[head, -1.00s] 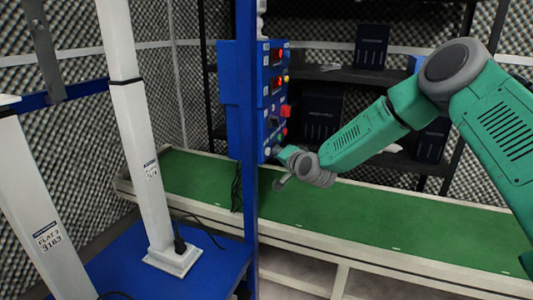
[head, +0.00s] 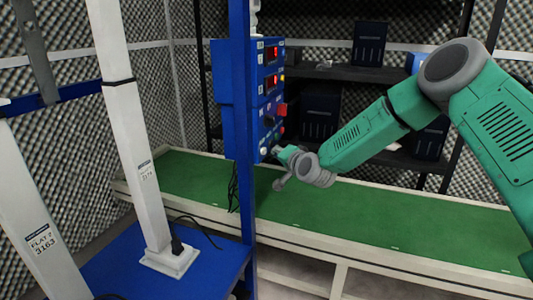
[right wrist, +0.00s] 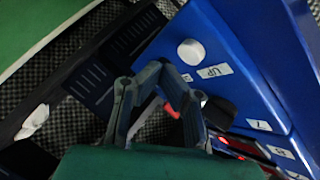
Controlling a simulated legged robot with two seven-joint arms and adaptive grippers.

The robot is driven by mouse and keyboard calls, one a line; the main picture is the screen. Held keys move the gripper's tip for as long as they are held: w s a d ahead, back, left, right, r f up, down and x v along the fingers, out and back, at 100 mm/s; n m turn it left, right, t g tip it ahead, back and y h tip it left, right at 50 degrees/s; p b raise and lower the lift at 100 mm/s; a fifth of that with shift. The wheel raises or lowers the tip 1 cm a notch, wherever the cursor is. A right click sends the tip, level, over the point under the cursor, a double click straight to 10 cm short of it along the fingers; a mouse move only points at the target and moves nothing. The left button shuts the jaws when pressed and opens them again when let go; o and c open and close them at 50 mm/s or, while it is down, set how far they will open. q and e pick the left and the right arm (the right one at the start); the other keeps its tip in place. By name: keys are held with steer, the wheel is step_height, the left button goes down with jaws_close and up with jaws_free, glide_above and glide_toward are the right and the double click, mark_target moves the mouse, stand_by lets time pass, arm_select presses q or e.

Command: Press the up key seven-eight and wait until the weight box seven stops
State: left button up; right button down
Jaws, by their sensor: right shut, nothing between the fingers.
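A blue control panel (head: 246,100) stands on a blue post in the head view. In the right wrist view a white round key (right wrist: 191,52) sits on the blue face beside a label reading UP (right wrist: 214,71). My right gripper (head: 277,151) is at the panel's lower end, close to its lower keys. A label reading 7 (right wrist: 259,125) is farther along the panel. I cannot identify weight box seven. My left gripper is not in view.
A green-topped conveyor or bench (head: 340,222) runs behind the panel. Dark shelves (head: 350,75) with black boxes stand at the back. White columns (head: 135,150) rise from a blue base (head: 205,262) at left. Red displays and a black knob (right wrist: 218,112) are on the panel.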

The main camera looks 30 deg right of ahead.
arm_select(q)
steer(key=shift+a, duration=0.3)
arm_select(e)
steer(key=shift+w+a+r, duration=0.15)
steer(key=shift+a+r, duration=0.05)
steer(key=shift+a, duration=0.3)
steer(key=shift+w+a+r, duration=0.15)
steer(key=shift+a, duration=0.3)
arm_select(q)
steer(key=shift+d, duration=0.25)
arm_select(e)
steer(key=shift+d+f, duration=0.1)
steer(key=shift+d, duration=0.2)
steer(key=shift+a, duration=0.1)
